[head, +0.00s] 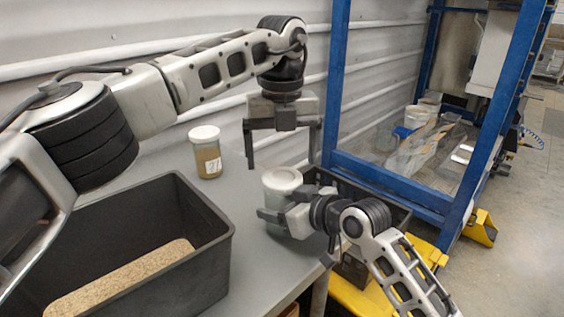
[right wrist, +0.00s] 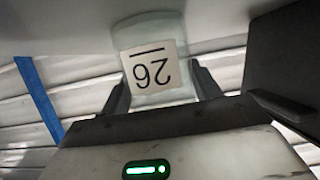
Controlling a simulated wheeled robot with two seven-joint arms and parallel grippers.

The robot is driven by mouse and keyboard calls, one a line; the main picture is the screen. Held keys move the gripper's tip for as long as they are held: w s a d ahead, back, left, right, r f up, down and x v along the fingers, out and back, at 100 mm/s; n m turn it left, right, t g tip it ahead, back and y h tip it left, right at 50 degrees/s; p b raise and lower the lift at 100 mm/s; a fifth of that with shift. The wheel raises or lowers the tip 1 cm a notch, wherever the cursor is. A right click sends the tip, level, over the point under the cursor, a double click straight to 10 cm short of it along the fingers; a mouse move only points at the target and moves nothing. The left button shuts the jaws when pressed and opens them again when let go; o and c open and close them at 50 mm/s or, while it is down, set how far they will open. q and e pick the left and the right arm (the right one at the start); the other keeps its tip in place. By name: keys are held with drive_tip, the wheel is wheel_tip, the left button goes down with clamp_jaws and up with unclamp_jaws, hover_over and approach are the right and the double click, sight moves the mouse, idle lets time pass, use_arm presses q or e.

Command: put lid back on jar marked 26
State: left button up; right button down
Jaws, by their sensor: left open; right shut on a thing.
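The jar marked 26 (head: 282,181) is a pale, clear-walled jar near the table's right side in the head view. Its label (right wrist: 153,70) reads 26, upside down in the right wrist view. A pale round top shows on it; I cannot tell whether this is a seated lid. My right gripper (head: 278,218) is shut on the jar from the near side, with a finger on each side of it. My left gripper (head: 282,158) is open and empty, pointing down above the jar. No separate loose lid is in view.
Another jar (head: 206,157) with a white lid and brown contents stands farther left on the grey table (head: 250,262). A black bin (head: 205,285) with grainy substrate is at front left. A dark crate (head: 392,213) and blue frame (head: 338,85) are at right.

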sight(282, 177)
use_arm(q)
drive_tip(key=shift+c, duration=0.4)
drive_tip(key=n, duration=0.1)
drive_tip(key=r+n, duration=0.1)
drive_tip(key=n, duration=0.2)
drive_tip(key=shift+r+n, duration=0.25)
drive_tip(key=shift+n, duration=0.15)
drive_tip(key=n, duration=0.2)
drive_tip(key=r+n, duration=0.1)
drive_tip(key=n, duration=0.1)
drive_tip(key=r+n, duration=0.1)
drive_tip(key=n, duration=0.2)
drive_tip(key=shift+f, duration=0.1)
drive_tip(key=shift+f, duration=4)
